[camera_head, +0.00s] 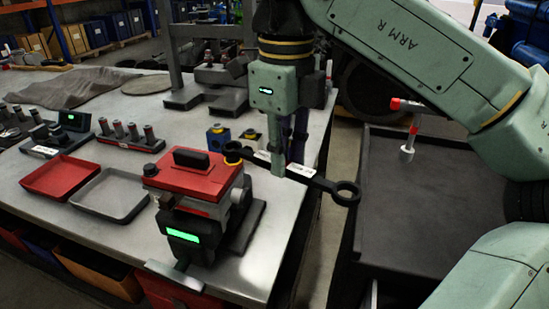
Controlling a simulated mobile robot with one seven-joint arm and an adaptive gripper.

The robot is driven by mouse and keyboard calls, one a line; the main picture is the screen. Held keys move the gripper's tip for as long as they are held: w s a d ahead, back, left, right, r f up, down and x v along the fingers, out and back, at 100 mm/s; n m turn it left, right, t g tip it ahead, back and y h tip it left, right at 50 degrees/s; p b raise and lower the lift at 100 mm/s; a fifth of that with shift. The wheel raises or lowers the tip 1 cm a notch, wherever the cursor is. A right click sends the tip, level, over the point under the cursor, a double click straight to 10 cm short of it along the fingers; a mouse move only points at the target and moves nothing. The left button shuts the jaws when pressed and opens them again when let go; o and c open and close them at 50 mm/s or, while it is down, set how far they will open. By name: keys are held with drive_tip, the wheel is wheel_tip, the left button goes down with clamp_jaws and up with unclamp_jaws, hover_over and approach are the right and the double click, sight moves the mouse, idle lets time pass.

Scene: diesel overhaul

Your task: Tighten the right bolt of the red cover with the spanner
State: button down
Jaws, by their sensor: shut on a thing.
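The red cover (170,178) sits on a dark block on the metal bench, with a black handle on top. A dark bolt head (150,169) shows at its left corner. The black spanner (322,183) has a large ring at its right end. My gripper (284,164) is shut on the spanner's middle, right of the cover. The spanner's left end (233,155) is at the cover's back right corner, by a yellow ring. The right bolt is hidden there, and I cannot tell whether the spanner is seated on it.
A green-lit display (182,236) faces front below the cover. A red tray (60,177) and a grey tray (110,195) lie left. A blue block (218,137) stands behind the cover. A dark cart top (425,205) with a red-and-white tool (411,130) is at right.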

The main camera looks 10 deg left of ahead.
drive_tip(key=w+n, duration=0.1)
drive_tip(key=w+d+n, duration=0.1)
drive_tip(key=w+n, duration=0.1)
drive_tip(key=shift+n, duration=0.3)
idle(0.4)
drive_tip(key=shift+f+b, duration=0.5)
drive_tip(key=shift+f, duration=0.3)
drive_tip(key=shift+a, duration=0.1)
drive_tip(key=s+m, duration=0.1)
drive_tip(key=s+m+b, duration=0.1)
drive_tip(key=shift+s+a+f+m, duration=0.1)
drive_tip(key=shift+s+a+m, duration=0.1)
drive_tip(key=shift+a+m, duration=0.15)
drive_tip(key=shift+s+m, duration=0.25)
drive_tip(key=shift+m, duration=0.2)
